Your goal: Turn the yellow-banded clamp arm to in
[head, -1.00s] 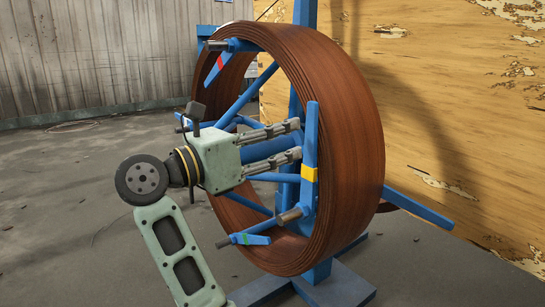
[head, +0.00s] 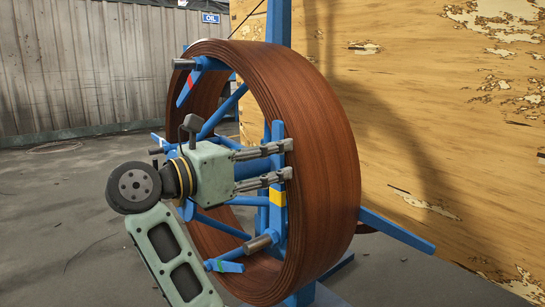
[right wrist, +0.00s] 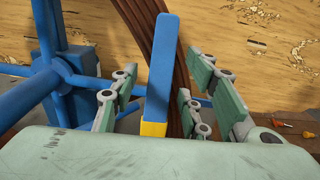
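The yellow-banded clamp arm (head: 278,130) is a blue bar standing roughly upright at the near face of the brown pipe coil (head: 325,170). Its yellow band (head: 279,198) sits just below my right gripper's fingers. My right gripper (head: 286,160) reaches in from the left, its fingers crossing the bar above the band. In the right wrist view the clamp arm (right wrist: 162,70) stands between the spread fingers, with gaps showing on both sides, and the yellow band (right wrist: 153,129) is partly hidden by the gripper body. My left gripper is not in view.
A red-banded clamp arm (head: 187,86) is at the reel's upper left, and a green-banded one (head: 225,266) at the bottom. Blue spokes and a hub fill the coil's middle. A peeling wooden panel (head: 440,130) stands behind. Concrete floor (head: 60,210) is free at left.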

